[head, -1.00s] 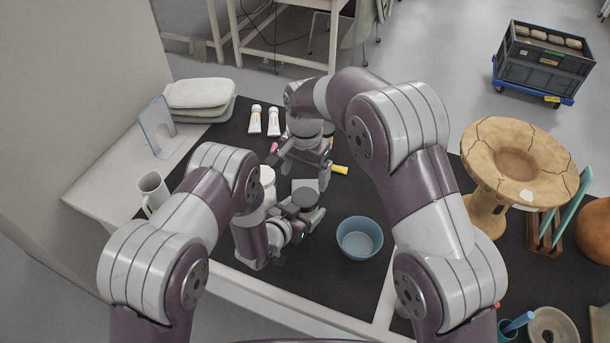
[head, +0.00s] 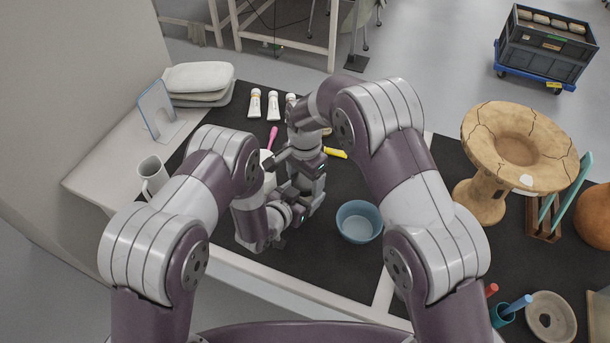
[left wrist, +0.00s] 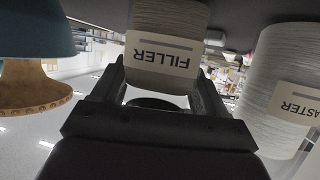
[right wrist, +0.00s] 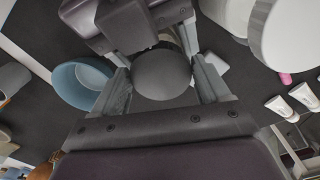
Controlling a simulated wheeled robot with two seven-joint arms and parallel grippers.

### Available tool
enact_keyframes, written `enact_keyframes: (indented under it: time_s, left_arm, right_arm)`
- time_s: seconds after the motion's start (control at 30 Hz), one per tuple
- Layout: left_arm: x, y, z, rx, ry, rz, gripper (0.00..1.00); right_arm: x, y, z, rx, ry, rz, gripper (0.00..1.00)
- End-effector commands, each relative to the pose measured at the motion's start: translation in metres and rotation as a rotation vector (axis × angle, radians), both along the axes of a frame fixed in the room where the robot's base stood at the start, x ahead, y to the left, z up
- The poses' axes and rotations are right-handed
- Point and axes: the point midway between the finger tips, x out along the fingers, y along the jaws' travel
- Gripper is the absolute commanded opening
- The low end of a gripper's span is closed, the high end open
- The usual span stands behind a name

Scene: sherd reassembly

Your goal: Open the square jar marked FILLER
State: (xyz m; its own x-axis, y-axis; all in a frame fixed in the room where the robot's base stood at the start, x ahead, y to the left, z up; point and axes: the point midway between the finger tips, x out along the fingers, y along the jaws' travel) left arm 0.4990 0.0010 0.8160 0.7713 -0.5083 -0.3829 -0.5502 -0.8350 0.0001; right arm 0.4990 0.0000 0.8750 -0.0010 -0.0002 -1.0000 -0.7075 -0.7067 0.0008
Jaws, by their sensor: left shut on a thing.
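The FILLER jar (left wrist: 163,55) shows upside down in the left wrist view, pale and ribbed, with a cream label. My left gripper (left wrist: 160,85) is shut on it; its dark round lid (left wrist: 155,103) is below the label there. In the right wrist view the dark grey lid (right wrist: 163,75) lies between the fingers of my right gripper (right wrist: 157,50), which look open, with small gaps on both sides. In the head view my right gripper (head: 308,188) points down just above my left gripper (head: 296,212). The jar is hidden there behind my arms.
A white jar labelled ASTER (left wrist: 285,85), its label partly cut off, stands close beside. A blue bowl (head: 359,222) is to the right. A yellow item (head: 335,153), a pink item (head: 272,138), white tubes (head: 255,104) and a mug (head: 152,175) lie around. The dark mat's front is clear.

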Motion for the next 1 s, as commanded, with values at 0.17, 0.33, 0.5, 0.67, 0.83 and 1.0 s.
enact_keyframes:
  time_s: [0.17,0.33,0.5,0.67,0.83,1.0]
  left_arm:
    - [0.0005,0.0000,0.0006,-0.001,-0.002,0.001,0.00]
    - [0.0005,0.0001,0.0006,-0.002,-0.001,0.001,0.00]
    - [0.0007,0.0003,0.0006,-0.001,-0.002,0.002,0.00]
    - [0.0007,0.0005,0.0006,-0.001,-0.002,0.002,0.00]
    - [0.0007,0.0007,0.0006,-0.001,0.000,0.004,0.00]
    - [0.0008,0.0008,0.0006,-0.001,0.000,0.004,0.00]
  right_arm:
    - [-0.0001,-0.0001,0.0002,0.000,0.000,0.000,0.33]
    - [-0.0003,-0.0003,0.0003,-0.001,0.001,0.064,0.32]
    - [-0.0004,-0.0008,0.0003,0.000,0.002,0.509,0.32]
    - [0.0000,-0.0010,0.0005,0.001,0.003,0.833,0.32]
    - [0.0000,-0.0013,0.0005,0.000,0.004,0.898,0.32]
    - [0.0001,-0.0015,0.0005,0.000,0.004,0.896,0.72]
